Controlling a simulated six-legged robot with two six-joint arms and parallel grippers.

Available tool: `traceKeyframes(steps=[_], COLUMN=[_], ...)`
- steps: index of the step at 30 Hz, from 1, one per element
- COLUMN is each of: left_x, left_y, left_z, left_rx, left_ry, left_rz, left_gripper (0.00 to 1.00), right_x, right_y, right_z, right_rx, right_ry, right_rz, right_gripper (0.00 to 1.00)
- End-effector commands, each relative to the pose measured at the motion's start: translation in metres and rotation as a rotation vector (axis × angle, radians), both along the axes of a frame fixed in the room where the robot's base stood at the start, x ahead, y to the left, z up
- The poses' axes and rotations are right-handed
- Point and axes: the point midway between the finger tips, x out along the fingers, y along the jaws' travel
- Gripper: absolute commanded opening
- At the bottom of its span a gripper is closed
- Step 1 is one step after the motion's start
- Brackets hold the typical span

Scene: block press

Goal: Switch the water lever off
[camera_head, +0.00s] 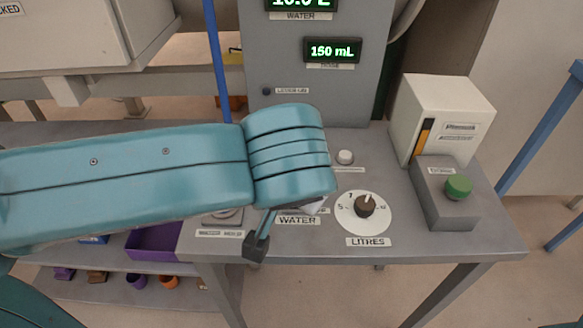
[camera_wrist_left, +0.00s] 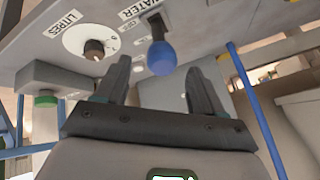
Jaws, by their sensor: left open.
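The water lever has a dark base and a round blue knob (camera_wrist_left: 162,58) in the left wrist view, beside the WATER label (camera_wrist_left: 138,9). My left gripper (camera_wrist_left: 158,68) is open and empty. The knob shows in the gap between its fingertips, and I cannot tell whether they touch it. In the head view my teal left arm hides the lever and most of the gripper; a dark grey piece, likely a fingertip, shows below the wrist. The WATER label (camera_head: 297,220) is just right of it. Which way the lever is set is unclear. My right gripper is not in view.
A LITRES dial (camera_head: 365,206) and a white button (camera_head: 345,157) are on the bench right of my wrist. A grey box with a green button (camera_head: 458,187) stands further right. The panel display (camera_head: 332,50) behind reads 150 mL. A blue pole (camera_head: 215,60) stands behind my arm.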

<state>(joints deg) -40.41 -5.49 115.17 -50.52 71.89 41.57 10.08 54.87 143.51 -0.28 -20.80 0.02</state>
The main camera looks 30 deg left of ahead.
Motion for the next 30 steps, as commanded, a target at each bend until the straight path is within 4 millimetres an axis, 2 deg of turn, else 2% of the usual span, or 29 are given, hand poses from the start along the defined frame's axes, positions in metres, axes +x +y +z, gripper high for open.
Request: traceKeyframes(steps=[1,6,12,18,30], left_x=[-0.008,-0.033,-0.055,-0.064,-0.065], left_y=[-0.005,-0.016,-0.025,-0.029,-0.029], left_z=[0.016,0.052,0.083,0.095,0.095], left_rx=[-0.003,-0.003,-0.002,-0.002,-0.001], left_ry=[-0.005,-0.003,0.000,0.001,0.002], left_rz=[-0.006,-0.005,-0.005,-0.001,0.000], left_gripper=[0.69,0.69,0.69,0.69,0.69], right_x=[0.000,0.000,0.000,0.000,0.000], right_y=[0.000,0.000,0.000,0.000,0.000], right_z=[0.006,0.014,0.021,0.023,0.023], right_rx=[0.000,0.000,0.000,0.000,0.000], right_ry=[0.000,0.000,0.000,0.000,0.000], right_rz=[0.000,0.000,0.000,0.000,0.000], right_gripper=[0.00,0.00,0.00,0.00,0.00])
